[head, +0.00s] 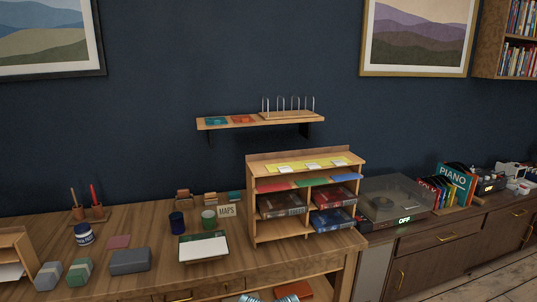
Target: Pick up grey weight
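Several blocky objects that could be weights stand at the front left of the wooden desk (165,262). One is a plain dark grey block (130,261). To its left are a green-and-grey block (80,272) and a lighter grey block (48,276). A pale grey-blue rounded object (293,290) sits low at the bottom edge, partly cut off. I cannot tell which of these is the grey weight. Neither of my grippers is in view.
A small wooden shelf unit (305,160) with boxes stands on the desk's right. A tilted board (204,247), dark cup (177,223), blue-and-white tin (84,234) and pen holder (89,214) stand nearby. A turntable (395,199) is on the right cabinet.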

